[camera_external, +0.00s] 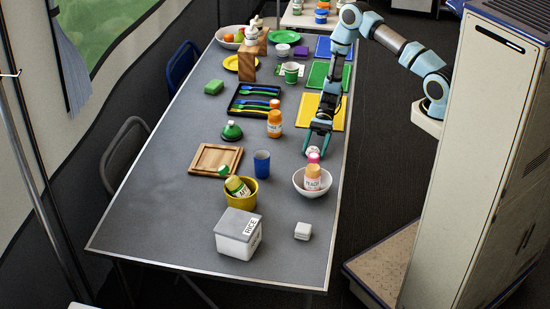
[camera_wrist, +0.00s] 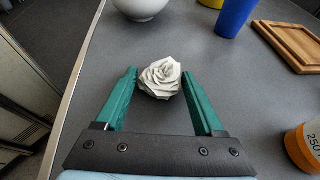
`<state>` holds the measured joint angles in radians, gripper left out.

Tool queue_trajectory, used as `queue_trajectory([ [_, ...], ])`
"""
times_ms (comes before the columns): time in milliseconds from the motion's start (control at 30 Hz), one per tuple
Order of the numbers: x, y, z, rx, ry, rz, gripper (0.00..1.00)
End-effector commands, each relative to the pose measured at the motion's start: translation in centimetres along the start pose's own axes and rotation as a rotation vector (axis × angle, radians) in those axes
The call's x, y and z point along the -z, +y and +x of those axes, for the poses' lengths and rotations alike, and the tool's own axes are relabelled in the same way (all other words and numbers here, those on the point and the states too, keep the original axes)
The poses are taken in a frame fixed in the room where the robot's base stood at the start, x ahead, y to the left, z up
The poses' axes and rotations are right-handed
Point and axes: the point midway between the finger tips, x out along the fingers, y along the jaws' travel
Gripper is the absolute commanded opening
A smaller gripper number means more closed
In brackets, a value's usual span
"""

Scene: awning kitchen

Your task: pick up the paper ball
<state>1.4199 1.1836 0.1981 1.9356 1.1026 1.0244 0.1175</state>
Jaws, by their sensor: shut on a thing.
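The paper ball (camera_wrist: 160,78) is white and crumpled. In the wrist view it sits between the tips of my gripper's two green fingers (camera_wrist: 160,88). In the external view my gripper (camera_external: 316,146) points down near the table's right edge, just behind the white bowl. The paper ball (camera_external: 314,150) shows only as a small white patch at the fingertips there. My gripper is shut on the ball. I cannot tell whether the ball touches the grey table (camera_external: 190,225).
A white bowl (camera_external: 301,183) holding a peach bottle (camera_external: 313,178) stands close in front. A blue cup (camera_external: 261,164), wooden board (camera_external: 216,160) and orange-capped bottle (camera_external: 274,125) are to the left. A yellow mat (camera_external: 336,110) lies behind. The table's right edge is close.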

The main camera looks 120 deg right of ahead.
Motion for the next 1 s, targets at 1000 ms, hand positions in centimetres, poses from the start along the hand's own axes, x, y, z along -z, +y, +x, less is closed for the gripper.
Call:
queue_trajectory([
  [1000,-6.2,-0.1,-2.6,0.002,0.001,-0.004,0.18],
])
